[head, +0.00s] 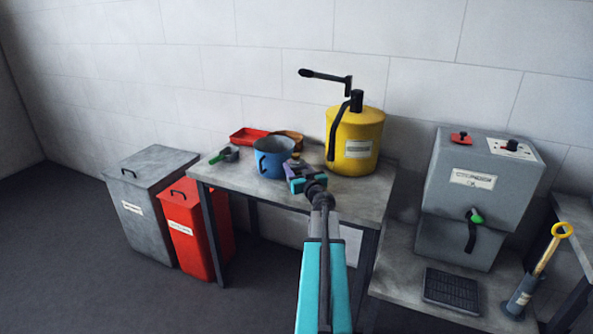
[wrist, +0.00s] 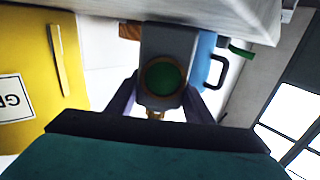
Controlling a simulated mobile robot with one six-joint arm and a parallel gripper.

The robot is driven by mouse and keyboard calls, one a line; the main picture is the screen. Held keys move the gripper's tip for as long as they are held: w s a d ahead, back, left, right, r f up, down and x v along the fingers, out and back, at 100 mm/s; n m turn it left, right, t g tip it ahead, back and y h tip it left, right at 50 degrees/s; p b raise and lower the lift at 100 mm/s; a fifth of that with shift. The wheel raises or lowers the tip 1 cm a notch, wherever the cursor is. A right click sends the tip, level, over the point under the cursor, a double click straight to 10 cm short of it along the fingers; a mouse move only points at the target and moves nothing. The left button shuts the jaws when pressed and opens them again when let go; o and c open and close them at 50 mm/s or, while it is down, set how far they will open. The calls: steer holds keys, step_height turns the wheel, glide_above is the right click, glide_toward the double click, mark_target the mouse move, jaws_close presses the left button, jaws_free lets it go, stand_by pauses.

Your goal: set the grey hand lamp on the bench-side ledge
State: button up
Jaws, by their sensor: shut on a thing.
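The grey hand lamp (wrist: 168,45), a boxy body with a round green lens, sits between the fingers of my gripper (wrist: 162,95) in the wrist view. My gripper is shut on it. In the head view my gripper (head: 296,172) is over the grey table (head: 340,196), just right of the blue pot (head: 270,160), and mostly hides the lamp. A low grey ledge (head: 400,280) runs beside the table at the right; I cannot tell whether it is the bench-side ledge.
A yellow drum (head: 368,130) with a crank stands behind my gripper. A red tray (head: 250,135) and a green-handled tool (head: 226,155) lie on the table. A grey cabinet (head: 470,220), a black grate (head: 451,290) and a yellow-handled pump (head: 535,275) occupy the low ledge.

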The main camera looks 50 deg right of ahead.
steer(key=shift+f, duration=0.15)
steer(key=o, duration=1.5)
steer(key=shift+f, duration=0.1)
steer(key=shift+c, duration=0.2)
steer(key=shift+s+a, duration=0.1)
steer(key=shift+p+v, duration=0.3)
steer(key=shift+v, duration=5.65)
